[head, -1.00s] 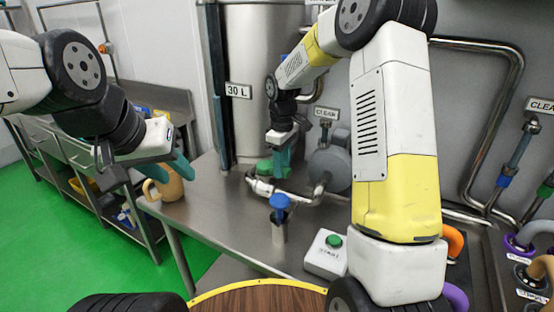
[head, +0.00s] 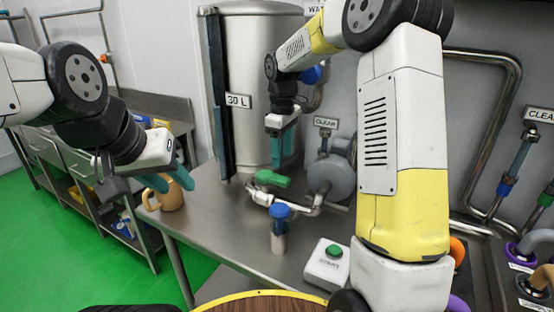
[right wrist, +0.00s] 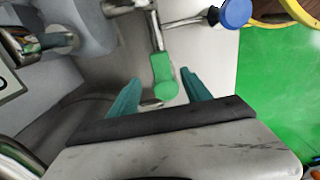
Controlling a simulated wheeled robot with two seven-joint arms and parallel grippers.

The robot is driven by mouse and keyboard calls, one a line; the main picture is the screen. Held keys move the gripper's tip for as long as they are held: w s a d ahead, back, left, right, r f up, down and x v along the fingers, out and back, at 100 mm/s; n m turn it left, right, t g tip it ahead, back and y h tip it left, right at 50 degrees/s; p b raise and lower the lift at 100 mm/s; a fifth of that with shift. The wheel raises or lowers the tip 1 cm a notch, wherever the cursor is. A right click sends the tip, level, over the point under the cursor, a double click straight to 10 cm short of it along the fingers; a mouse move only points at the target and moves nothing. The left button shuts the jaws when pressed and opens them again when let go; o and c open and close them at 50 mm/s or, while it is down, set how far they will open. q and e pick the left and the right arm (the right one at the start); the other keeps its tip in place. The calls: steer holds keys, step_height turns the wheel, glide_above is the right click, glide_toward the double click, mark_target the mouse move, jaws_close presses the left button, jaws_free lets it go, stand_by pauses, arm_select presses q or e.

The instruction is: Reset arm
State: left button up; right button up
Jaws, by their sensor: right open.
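My right gripper (head: 284,148) is open and empty, fingers pointing down, above the green valve handle (head: 273,179). In the right wrist view its teal fingers (right wrist: 161,92) are spread, with the green handle (right wrist: 162,76) beyond and between them, apart from both. My left gripper (head: 170,178) is at the left, in front of the tan jug (head: 169,194).
A steel tank (head: 262,60) labelled 30 L stands behind the steel table (head: 225,215). A blue-topped valve (head: 280,212), a grey pump (head: 331,176) and a START button box (head: 328,262) are near the right gripper. Hoses lie at right. Green floor (head: 40,240) is open at left.

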steer(key=shift+r, duration=0.2)
steer(key=shift+s+d+r, duration=0.1)
steer(key=shift+s+r, duration=0.05)
steer(key=shift+r, duration=0.05)
steer(key=s+d+r+m+t, duration=0.1)
steer(key=s+d+r+m, duration=0.1)
steer(key=s+r, duration=0.35)
steer(key=s+d+r+m+t, duration=0.2)
steer(key=s+r+m, duration=0.15)
steer(key=s, duration=0.35)
steer(key=s+d+m+t+y, duration=0.1)
steer(key=s+m, duration=0.4)
steer(key=s, duration=0.9)
steer(key=shift+d+t+y, duration=0.25)
steer(key=shift+t+y, duration=0.35)
steer(key=shift+t, duration=0.5)
steer(key=shift+d, duration=0.1)
